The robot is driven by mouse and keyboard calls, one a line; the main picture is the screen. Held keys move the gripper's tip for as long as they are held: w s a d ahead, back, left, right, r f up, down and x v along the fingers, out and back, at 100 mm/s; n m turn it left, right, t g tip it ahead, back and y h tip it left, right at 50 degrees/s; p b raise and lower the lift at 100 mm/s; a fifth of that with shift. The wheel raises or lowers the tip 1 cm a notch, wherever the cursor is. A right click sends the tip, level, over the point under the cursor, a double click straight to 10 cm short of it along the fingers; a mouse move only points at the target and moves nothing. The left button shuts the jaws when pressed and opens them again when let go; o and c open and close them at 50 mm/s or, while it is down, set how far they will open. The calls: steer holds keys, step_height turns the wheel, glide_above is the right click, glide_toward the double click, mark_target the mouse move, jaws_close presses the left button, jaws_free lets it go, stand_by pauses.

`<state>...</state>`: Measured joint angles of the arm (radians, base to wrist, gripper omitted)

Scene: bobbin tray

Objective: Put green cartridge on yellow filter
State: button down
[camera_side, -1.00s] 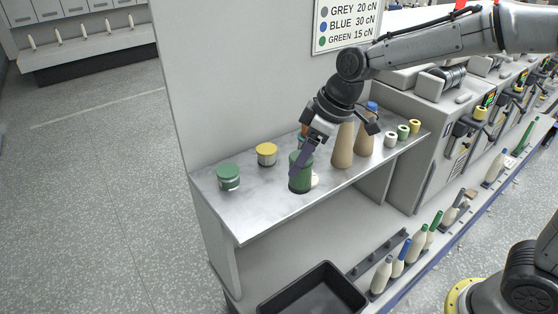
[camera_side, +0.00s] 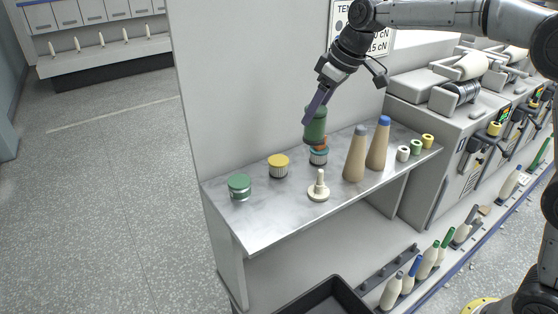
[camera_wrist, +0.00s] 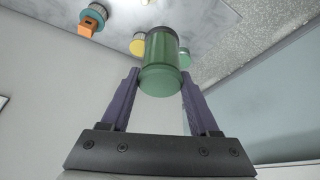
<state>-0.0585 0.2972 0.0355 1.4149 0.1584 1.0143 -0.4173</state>
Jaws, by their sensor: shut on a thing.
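The green cartridge (camera_side: 316,128) is in the air above the shelf, held upright or nearly so. My gripper (camera_side: 312,118) is shut on it, and the wrist view shows the cartridge (camera_wrist: 160,62) between both purple fingers. The yellow filter (camera_side: 279,168), a ribbed pale body with a yellow top, stands on the shelf to the left of and below the cartridge. In the wrist view the yellow filter (camera_wrist: 137,46) is partly hidden behind the cartridge.
On the metal shelf (camera_side: 265,222) stand a green-topped filter (camera_side: 239,188), a cream peg on a round base (camera_side: 318,190), and a teal filter (camera_side: 318,159) with an orange piece on top. Two tan cones (camera_side: 355,158) and several small spools stand to the right. A wall rises behind.

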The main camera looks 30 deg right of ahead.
steer(key=shift+w+d+f, duration=0.6)
steer(key=shift+w, duration=0.1)
steer(key=shift+w+a+f, duration=0.2)
steer(key=shift+w+f, duration=1.95)
steer(key=shift+w, duration=0.1)
steer(key=shift+w+a+f, duration=0.2)
steer(key=shift+w+f, duration=1.9)
steer(key=shift+w, duration=0.1)
steer(key=shift+w+a+f, duration=0.2)
steer(key=shift+w+f, duration=1.95)
steer(key=shift+w, duration=0.1)
steer(key=shift+f, duration=0.15)
steer(key=shift+c, duration=0.6)
jaws_free()
steer(key=v, duration=1.2)
